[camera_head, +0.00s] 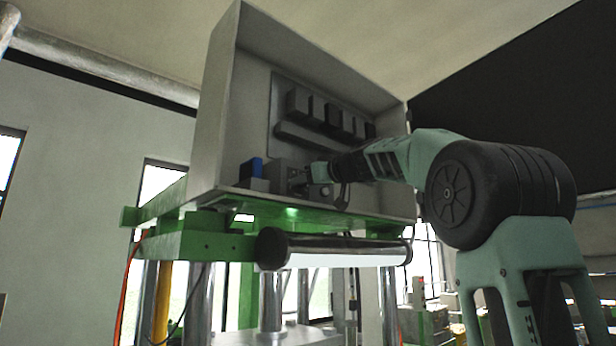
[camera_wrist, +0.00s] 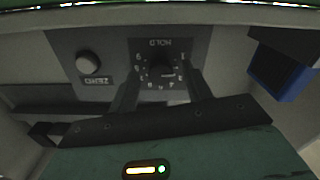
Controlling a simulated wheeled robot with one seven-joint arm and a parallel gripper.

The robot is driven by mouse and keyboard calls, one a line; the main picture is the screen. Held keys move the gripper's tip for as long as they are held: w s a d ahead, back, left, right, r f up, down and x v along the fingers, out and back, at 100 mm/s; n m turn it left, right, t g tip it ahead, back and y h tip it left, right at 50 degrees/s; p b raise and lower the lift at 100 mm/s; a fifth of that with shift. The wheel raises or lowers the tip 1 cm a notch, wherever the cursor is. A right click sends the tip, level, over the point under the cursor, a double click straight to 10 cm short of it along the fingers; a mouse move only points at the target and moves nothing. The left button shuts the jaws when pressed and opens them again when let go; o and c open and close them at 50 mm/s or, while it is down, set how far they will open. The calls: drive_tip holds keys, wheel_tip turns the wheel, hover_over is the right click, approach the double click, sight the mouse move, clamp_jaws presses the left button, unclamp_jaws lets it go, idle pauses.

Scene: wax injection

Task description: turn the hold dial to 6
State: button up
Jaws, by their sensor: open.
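The hold dial (camera_wrist: 161,72) is a dark round knob on a grey plate, ringed by pale numbers, with the word HOLD upside down above it in the wrist view. Its pointer seems to lie toward the right of the picture, but I cannot read the number it marks. My gripper (camera_wrist: 164,77) is open, with one finger on each side of the dial. I cannot tell whether either finger touches it. In the head view my gripper (camera_head: 318,176) is at the small grey control box (camera_head: 284,176) inside the cabinet, and the dial face is hidden.
A second round knob (camera_wrist: 88,63) with an upside-down label is left of the dial. A blue block (camera_head: 250,168) stands beside the control box; it also shows in the wrist view (camera_wrist: 276,76). The cabinet wall (camera_head: 222,110) and a row of dark blocks (camera_head: 330,116) surround the workspace.

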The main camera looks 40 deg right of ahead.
drive_tip(key=c, duration=1)
drive_tip(key=shift+o, duration=0.2)
